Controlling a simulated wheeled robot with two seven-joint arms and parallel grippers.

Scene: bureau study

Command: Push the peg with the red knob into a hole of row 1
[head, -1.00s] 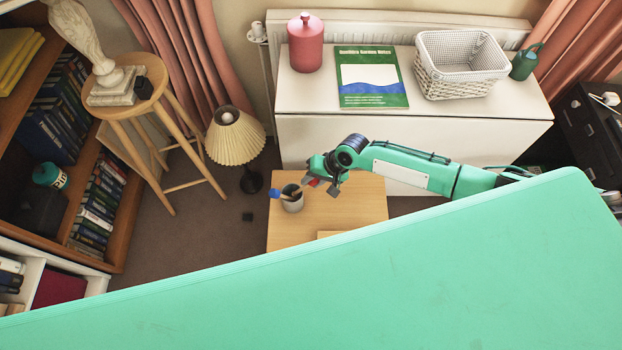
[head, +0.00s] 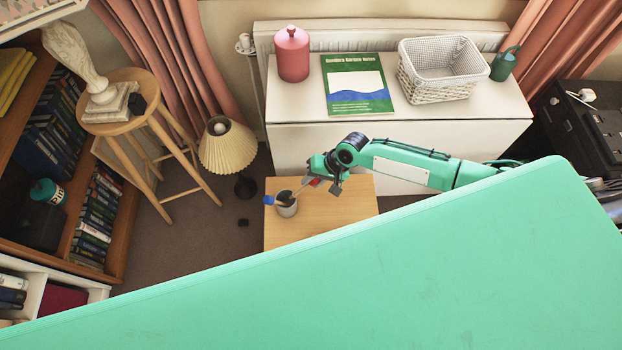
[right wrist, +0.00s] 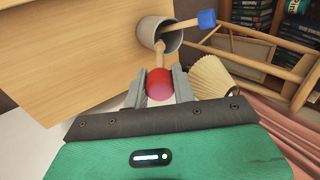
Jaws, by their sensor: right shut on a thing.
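My right gripper (head: 322,183) is over the small wooden table, just right of a grey cup (head: 287,208). In the right wrist view, its jaws (right wrist: 158,82) are shut on the red knob (right wrist: 159,87). The peg's wooden shaft runs from the knob toward the cup's mouth, tilted, and its end seems to lie inside the cup (right wrist: 148,32). A second peg, with a blue knob (head: 269,200), leans out of the cup's other side; its blue knob also shows in the right wrist view (right wrist: 206,19). I see no holes or rows. My left gripper is not in view.
The small wooden table (head: 345,197) has bare top around the cup; its near part is hidden. A white cabinet (head: 300,104) behind carries a pink canister (head: 291,55), a green book (head: 357,85) and a white basket (head: 442,85). A lamp (head: 228,148) and stool (head: 122,122) stand left.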

